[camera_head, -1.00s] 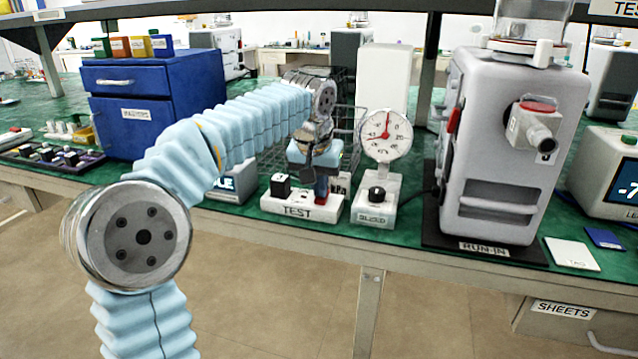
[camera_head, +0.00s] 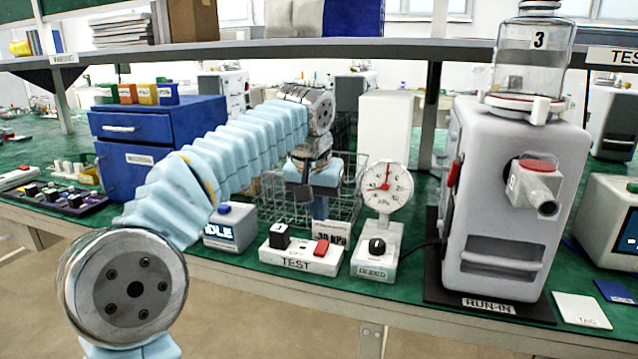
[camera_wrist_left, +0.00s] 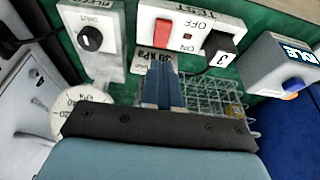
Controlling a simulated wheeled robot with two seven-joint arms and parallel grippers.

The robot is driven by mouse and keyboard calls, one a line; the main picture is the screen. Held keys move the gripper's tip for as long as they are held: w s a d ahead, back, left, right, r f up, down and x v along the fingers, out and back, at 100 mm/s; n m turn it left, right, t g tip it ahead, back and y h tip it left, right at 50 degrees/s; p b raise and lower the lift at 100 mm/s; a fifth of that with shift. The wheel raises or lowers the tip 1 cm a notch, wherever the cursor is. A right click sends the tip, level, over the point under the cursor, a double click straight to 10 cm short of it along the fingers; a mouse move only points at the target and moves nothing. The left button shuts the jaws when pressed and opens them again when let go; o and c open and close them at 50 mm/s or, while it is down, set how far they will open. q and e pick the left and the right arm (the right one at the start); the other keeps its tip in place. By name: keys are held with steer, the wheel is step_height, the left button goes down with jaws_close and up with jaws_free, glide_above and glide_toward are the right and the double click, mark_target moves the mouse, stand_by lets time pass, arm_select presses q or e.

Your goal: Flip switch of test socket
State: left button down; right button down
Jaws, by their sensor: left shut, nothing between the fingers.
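The test socket (camera_head: 300,262) is a white block labelled TEST near the bench's front edge. A red rocker switch (camera_head: 321,247) sits on its right side in the head view, and a black plug marked 3 (camera_head: 280,238) stands on its left. In the left wrist view, the red switch (camera_wrist_left: 162,33) shows beside OFF and ON markings; which way it is tipped is hard to tell. My left gripper (camera_head: 319,212) is shut and empty, above and behind the switch, apart from it. Its blue fingertips (camera_wrist_left: 162,72) point toward the switch in the wrist view. My right gripper is out of view.
A dial gauge (camera_head: 386,188) with a black BLEED knob stands close right of the socket, with the grey RUN-IN machine (camera_head: 500,180) beyond. A wire basket (camera_head: 345,205) and a small kPa sign (camera_head: 330,232) are behind it. An IDLE box (camera_head: 230,228) stands left.

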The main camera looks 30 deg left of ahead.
arm_select(q)
steer(key=s+v, duration=0.1)
steer(key=v, duration=0.6)
stand_by(0.4)
